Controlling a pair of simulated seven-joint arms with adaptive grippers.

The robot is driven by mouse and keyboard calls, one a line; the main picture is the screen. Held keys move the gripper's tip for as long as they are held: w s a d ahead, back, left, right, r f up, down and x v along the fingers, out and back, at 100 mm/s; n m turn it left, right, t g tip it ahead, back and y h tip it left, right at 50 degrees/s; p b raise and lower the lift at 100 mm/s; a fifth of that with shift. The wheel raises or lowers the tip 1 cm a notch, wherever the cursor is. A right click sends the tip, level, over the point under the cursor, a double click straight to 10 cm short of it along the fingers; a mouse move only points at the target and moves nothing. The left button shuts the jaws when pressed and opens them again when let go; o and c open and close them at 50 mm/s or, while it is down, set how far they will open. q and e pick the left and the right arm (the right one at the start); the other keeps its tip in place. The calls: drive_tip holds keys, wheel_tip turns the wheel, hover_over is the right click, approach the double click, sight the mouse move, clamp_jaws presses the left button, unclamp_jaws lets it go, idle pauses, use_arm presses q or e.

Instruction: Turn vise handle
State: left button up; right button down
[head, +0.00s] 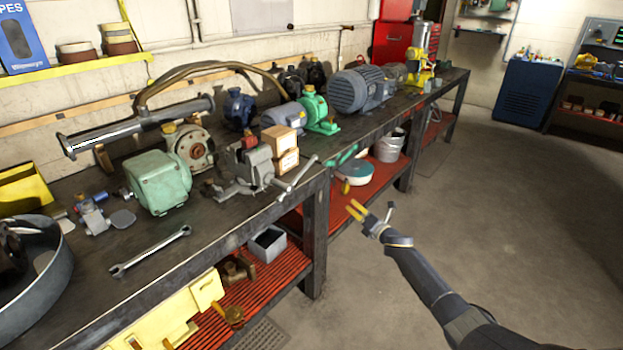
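The grey vise (243,172) stands near the front edge of the workbench. Its handle (298,176) is a slanted light metal bar at the vise's right end, sticking out past the bench edge. My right gripper (373,209) is in front of the bench, to the right of and lower in the picture than the handle. It is apart from the handle, with its yellow-padded fingers spread and nothing between them. My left gripper does not show.
The workbench (195,262) holds a wrench (150,251), a green motor (160,181) left of the vise, and cardboard boxes (284,143) close behind the handle. A red lower shelf (262,299) holds parts. The floor (500,220) at right is clear.

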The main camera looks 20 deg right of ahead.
drive_tip(key=s+a+r+n+g+y, duration=0.1)
drive_tip(key=a+r+n+y, duration=0.6)
drive_tip(key=n, duration=1.2)
drive_tip(key=w+a+r, duration=0.5)
drive_tip(key=w+a, duration=0.1)
drive_tip(key=w, duration=0.2)
drive_tip(key=shift+w+a+g+h, duration=0.2)
drive_tip(key=shift+a+g+h, duration=0.1)
drive_tip(key=shift+a+h, duration=0.1)
drive_tip(key=shift+r, duration=0.1)
drive_tip(key=shift+r, duration=0.25)
